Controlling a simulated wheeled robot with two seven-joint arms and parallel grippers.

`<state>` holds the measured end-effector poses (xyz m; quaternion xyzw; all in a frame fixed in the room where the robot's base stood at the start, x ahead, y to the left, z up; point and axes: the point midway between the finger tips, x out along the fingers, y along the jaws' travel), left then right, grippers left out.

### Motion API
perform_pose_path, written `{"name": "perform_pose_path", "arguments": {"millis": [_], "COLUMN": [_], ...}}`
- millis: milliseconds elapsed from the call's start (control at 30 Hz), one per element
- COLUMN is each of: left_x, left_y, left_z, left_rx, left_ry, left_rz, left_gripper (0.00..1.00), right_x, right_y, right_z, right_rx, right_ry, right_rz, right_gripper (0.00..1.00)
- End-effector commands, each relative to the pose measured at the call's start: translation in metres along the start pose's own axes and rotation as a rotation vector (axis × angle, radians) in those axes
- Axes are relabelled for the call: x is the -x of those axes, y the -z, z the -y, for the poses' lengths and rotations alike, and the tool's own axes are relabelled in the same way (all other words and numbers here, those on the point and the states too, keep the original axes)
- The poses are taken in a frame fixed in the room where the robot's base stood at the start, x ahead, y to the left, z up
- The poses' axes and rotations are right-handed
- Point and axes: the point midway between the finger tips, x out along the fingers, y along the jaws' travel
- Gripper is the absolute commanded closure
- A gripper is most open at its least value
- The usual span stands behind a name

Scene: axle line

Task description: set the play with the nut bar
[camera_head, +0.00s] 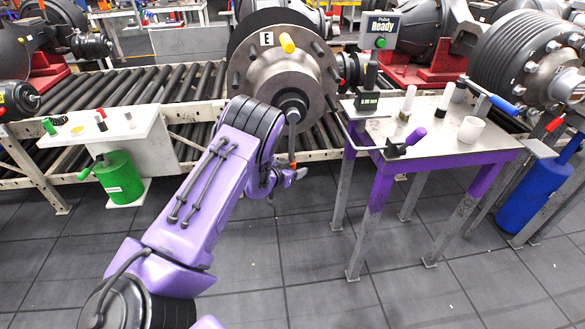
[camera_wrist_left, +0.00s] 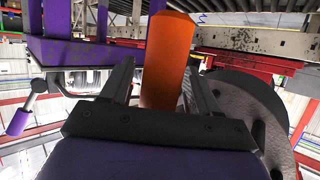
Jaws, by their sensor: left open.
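The nut bar (camera_head: 292,136) hangs down from the centre of the round steel hub (camera_head: 270,76), its upper end at the hub's nut and its orange grip at the bottom. My left gripper (camera_head: 290,175) is at that lower end, partly hidden by my own purple arm. In the left wrist view the orange grip (camera_wrist_left: 168,60) stands between the two dark fingers of my left gripper (camera_wrist_left: 158,82). The fingers are open, with a gap showing beside the grip. My right gripper is not in view.
A purple-legged table (camera_head: 440,140) at right holds a white cup (camera_head: 471,130) and other tools. A white shelf (camera_head: 108,126) and green canister (camera_head: 118,178) are at left. The roller conveyor (camera_head: 150,90) runs behind; the front floor is clear.

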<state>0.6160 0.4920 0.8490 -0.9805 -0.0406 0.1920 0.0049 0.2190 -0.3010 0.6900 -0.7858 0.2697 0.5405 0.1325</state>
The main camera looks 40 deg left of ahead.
Motion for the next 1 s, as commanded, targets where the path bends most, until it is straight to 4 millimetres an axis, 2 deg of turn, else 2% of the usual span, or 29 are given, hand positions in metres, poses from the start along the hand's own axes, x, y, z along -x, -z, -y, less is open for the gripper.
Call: {"name": "perform_pose_path", "arguments": {"millis": [133, 400, 533, 667, 1000], "left_x": [0.015, 0.079, 0.099, 0.106, 0.106], "left_y": [0.000, -0.001, -0.001, -0.001, -0.001], "left_z": [0.000, 0.001, 0.001, 0.001, 0.001], "left_rx": [0.002, 0.002, 0.001, 0.000, 0.000], "left_ry": [0.001, 0.002, 0.002, 0.001, 0.001], "left_rz": [0.000, -0.001, 0.000, 0.000, 0.000], "left_gripper": [0.40, 0.40, 0.40, 0.40, 0.40], "right_x": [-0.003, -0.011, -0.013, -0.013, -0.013], "right_y": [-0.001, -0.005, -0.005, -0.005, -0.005], "right_z": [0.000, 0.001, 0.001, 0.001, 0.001], "right_rx": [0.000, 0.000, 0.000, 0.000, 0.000], "right_ry": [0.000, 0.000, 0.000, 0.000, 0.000], "right_rz": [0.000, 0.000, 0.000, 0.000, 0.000], "right_gripper": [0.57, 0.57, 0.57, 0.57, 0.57]}}
